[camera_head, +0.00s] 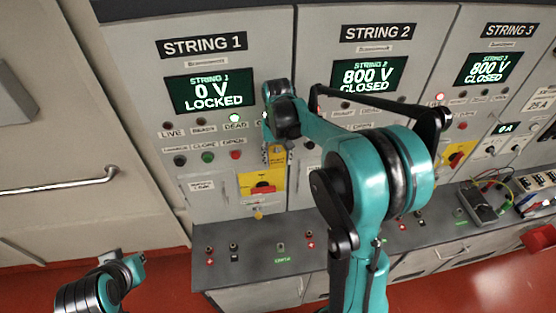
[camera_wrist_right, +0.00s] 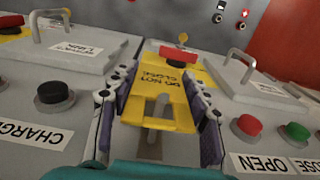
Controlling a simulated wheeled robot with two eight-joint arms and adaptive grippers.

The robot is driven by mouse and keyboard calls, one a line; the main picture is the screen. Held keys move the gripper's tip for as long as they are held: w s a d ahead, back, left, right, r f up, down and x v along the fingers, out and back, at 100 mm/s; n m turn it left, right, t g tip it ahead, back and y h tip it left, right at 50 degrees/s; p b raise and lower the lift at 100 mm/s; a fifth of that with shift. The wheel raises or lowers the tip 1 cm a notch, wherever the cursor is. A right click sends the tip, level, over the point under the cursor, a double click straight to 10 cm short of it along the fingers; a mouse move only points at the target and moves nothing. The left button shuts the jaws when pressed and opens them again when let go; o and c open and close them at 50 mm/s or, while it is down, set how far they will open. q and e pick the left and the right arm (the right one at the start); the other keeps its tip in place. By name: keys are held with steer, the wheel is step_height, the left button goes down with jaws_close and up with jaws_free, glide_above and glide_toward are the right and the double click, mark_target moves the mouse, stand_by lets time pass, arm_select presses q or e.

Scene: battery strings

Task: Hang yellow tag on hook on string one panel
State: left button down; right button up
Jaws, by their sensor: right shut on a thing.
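The yellow tag (camera_wrist_right: 165,85), printed "DO NOT CLOSE", is between the fingers of my right gripper (camera_wrist_right: 160,105) in the right wrist view. My right gripper (camera_head: 276,157) is shut on it, close to the String 1 panel (camera_head: 208,130), just above the red rotary handle (camera_head: 263,187). A grey metal piece (camera_wrist_right: 152,145) shows through and below the tag's slot; I cannot tell whether the tag hangs on it. The hook is not clearly visible in the head view. My left gripper (camera_head: 128,268) is low at the left, away from the panel; its jaw state is unclear.
The String 1 screen (camera_head: 209,93) reads 0 V LOCKED. Push buttons (camera_head: 208,156) and hinged covers (camera_wrist_right: 75,48) sit beside my right gripper. A grey bench (camera_head: 260,240) runs below the panels, with a meter (camera_head: 482,203) at the right.

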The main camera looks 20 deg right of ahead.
steer(key=shift+w, duration=0.15)
steer(key=o, duration=1)
steer(key=shift+r, duration=0.1)
step_height(320, 180, up, 12)
steer(key=shift+f, duration=0.1)
steer(key=shift+s+a+f+b, duration=0.1)
steer(key=shift+s+f+b, duration=0.15)
steer(key=shift+f+b, duration=0.15)
arm_select(q)
step_height(320, 180, down, 32)
steer(key=b, duration=3)
steer(key=shift+w+r+b, duration=0.2)
steer(key=shift+w+b, duration=0.1)
steer(key=shift+w, duration=0.1)
arm_select(e)
steer(key=s+a+f+n+t, duration=0.1)
steer(key=s+f, duration=0.4)
steer(key=f, duration=0.7)
steer(key=s+a+f+n+t, duration=0.1)
steer(key=s+a+f+t, duration=0.2)
steer(key=f, duration=1)
steer(key=s+a+f+t, duration=0.3)
steer(key=s+f, duration=0.6)
steer(key=f, duration=0.4)
steer(key=shift+s+a+n, duration=0.15)
steer(key=shift+a+n, duration=0.05)
steer(key=shift+n, duration=0.2)
